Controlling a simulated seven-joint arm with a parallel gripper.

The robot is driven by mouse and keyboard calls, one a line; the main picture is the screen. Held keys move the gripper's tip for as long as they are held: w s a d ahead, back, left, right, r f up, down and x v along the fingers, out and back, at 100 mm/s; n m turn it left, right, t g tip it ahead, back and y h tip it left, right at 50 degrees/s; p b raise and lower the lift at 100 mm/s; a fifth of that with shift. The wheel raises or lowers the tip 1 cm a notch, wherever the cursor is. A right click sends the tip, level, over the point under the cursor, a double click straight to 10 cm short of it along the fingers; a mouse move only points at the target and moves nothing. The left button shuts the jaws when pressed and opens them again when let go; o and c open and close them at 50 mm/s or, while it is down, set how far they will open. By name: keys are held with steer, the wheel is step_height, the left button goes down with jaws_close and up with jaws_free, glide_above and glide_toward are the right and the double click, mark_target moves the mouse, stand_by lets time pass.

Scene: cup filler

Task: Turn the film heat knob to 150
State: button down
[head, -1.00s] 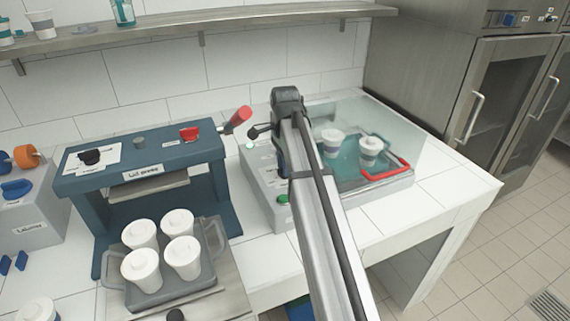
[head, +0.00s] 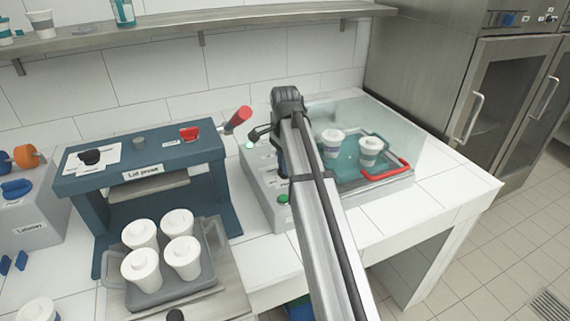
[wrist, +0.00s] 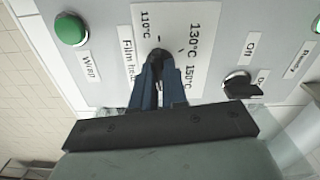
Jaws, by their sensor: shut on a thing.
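In the wrist view, my gripper (wrist: 160,75) is shut on the film heat knob (wrist: 158,55), a small dark knob mostly hidden between the blue fingers. The knob sits on a white scale plate (wrist: 205,15) marked 110°C, 130°C and 150°C. The 110°C mark is to the left of the knob, and the 130°C and 150°C marks are to the right. Which mark the knob points to I cannot tell. In the head view, my arm covers the knob and most of the gripper at the grey film wrapping machine (head: 262,195).
A green Wrap button (wrist: 70,29) and a black Off/On knob (wrist: 237,84) flank the scale plate. The wrapper's clear cover has a red handle (head: 388,172), with two lidded cups inside. The blue lid press (head: 215,150) stands left, with a tray of several white cups before it.

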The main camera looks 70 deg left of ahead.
steer(key=n, duration=0.5)
steer(key=shift+n, duration=2.4)
steer(key=c, duration=1.2)
jaws_free()
steer(key=shift+o, duration=0.2)
step_height(320, 180, up, 14)
steer(key=shift+f, duration=0.1)
